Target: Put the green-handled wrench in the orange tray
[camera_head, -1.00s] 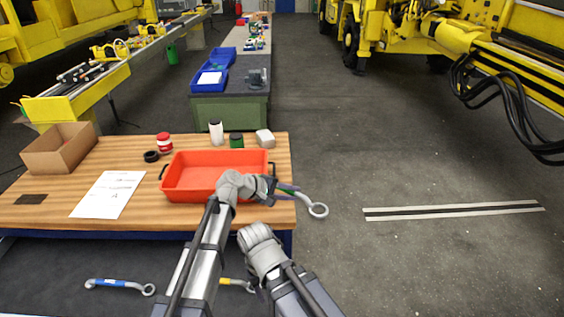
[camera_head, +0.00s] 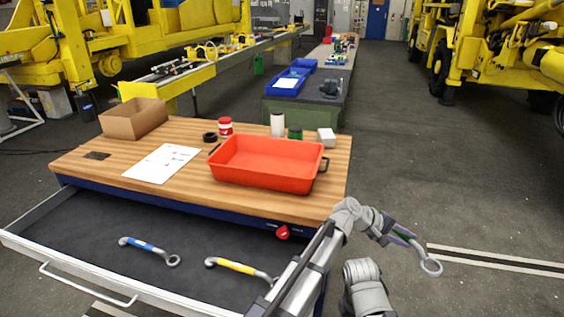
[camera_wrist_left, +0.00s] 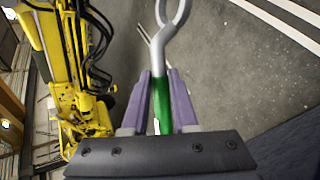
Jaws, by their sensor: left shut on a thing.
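The green-handled wrench (camera_head: 423,257) is held in my left gripper (camera_head: 400,234), to the right of the table and clear of it. In the left wrist view the wrench's green handle (camera_wrist_left: 162,105) lies between the purple fingers of my left gripper (camera_wrist_left: 160,95), and its grey ring end points away. The orange tray (camera_head: 262,164) stands on the wooden table, left of and beyond my left gripper. The tray looks empty. A grey part of my right arm shows at the bottom, but its gripper is not seen.
A drawer (camera_head: 100,233) is open below the table (camera_head: 75,163), with a blue-handled wrench (camera_head: 150,248) and a yellow-handled wrench (camera_head: 238,266) in it. A cardboard box (camera_head: 134,119), paper, jars and a white block (camera_head: 326,137) are on the table.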

